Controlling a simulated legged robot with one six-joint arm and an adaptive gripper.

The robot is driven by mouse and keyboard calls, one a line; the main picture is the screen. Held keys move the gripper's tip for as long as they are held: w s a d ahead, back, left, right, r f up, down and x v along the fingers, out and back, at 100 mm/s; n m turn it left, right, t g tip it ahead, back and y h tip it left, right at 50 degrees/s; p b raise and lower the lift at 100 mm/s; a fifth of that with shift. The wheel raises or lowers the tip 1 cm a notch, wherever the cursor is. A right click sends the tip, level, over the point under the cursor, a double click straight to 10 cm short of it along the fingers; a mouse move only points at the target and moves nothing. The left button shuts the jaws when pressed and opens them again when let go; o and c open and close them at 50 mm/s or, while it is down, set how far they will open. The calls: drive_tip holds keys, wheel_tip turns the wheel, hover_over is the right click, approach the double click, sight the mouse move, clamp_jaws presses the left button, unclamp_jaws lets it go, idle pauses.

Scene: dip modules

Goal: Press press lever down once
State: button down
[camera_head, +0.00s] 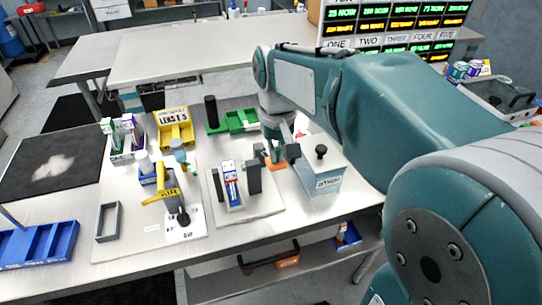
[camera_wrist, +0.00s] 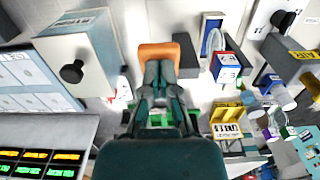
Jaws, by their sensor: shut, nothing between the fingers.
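An orange block (camera_head: 275,160), which looks like the press lever's handle, shows beside a dark post (camera_head: 253,178) on a pale base plate (camera_head: 236,212). In the wrist view the orange block (camera_wrist: 159,52) lies just beyond my fingertips, with a dark block (camera_wrist: 187,56) to its right. My gripper (camera_head: 277,149) points down over the orange block; in the wrist view its fingers (camera_wrist: 158,72) are together and empty. The fingers overlap the block's near edge, and I cannot tell whether they touch it. My arm and gripper partly hide the block in the head view.
A blue-and-white module (camera_head: 231,184) stands between dark posts. A white box with a black knob (camera_head: 321,170) stands close to the right. A yellow-armed device (camera_head: 168,190), a yellow bin (camera_head: 174,133) and a green tray (camera_head: 241,121) are farther left and back.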

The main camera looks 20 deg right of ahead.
wheel_tip(320, 180, down, 6)
idle(1.6)
drive_tip(key=shift+r, duration=6.55)
drive_tip(key=s+f+t, duration=0.2)
drive_tip(key=s+f, duration=0.1)
drive_tip(key=s, duration=0.4)
drive_tip(key=s+f+t, duration=0.3)
drive_tip(key=s+f, duration=0.1)
drive_tip(key=s, duration=0.3)
drive_tip(key=shift+t, duration=0.3)
